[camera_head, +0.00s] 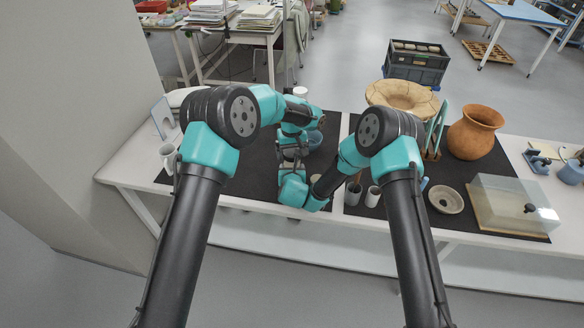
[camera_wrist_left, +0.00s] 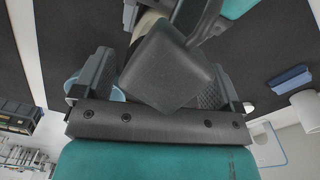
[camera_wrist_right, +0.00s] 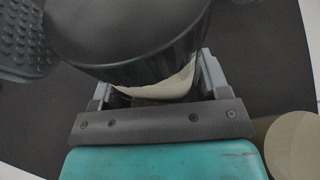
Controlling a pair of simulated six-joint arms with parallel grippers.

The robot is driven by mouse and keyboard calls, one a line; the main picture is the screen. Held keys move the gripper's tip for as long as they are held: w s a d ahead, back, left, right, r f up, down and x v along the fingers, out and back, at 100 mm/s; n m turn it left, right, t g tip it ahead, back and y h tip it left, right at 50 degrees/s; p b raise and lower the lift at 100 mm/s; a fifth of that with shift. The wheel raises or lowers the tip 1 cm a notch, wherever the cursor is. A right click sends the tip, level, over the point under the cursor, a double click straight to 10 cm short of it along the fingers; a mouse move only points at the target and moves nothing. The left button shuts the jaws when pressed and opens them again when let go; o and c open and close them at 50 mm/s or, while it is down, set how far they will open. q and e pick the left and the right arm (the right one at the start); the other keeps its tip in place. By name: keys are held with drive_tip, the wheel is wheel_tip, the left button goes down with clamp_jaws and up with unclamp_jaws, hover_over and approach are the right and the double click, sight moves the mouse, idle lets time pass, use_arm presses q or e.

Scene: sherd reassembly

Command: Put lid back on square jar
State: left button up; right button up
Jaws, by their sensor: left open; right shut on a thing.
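In the right wrist view a dark glossy vessel (camera_wrist_right: 135,35) with a cream lower edge (camera_wrist_right: 165,88) fills the upper middle; I take it for the jar. My right gripper (camera_wrist_right: 158,88) is shut on it. In the left wrist view a dark grey block with a squarish face (camera_wrist_left: 168,65) lies between the spread fingers of my left gripper (camera_wrist_left: 160,85), which is open. I cannot tell whether this block is the lid, the jar or part of the right arm. In the head view my grippers meet over the left mat, and my arms hide most of what is there.
A blue bowl (camera_head: 315,139) stands close behind the grippers. A tan disc (camera_wrist_right: 294,146) lies on the mat. A white mug (camera_head: 168,154) stands left.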

use_arm(q)
drive_tip(key=c, duration=1)
drive_tip(key=shift+m, duration=1.8)
drive_tip(key=o, duration=1)
drive_tip(key=shift+r, duration=2.2)
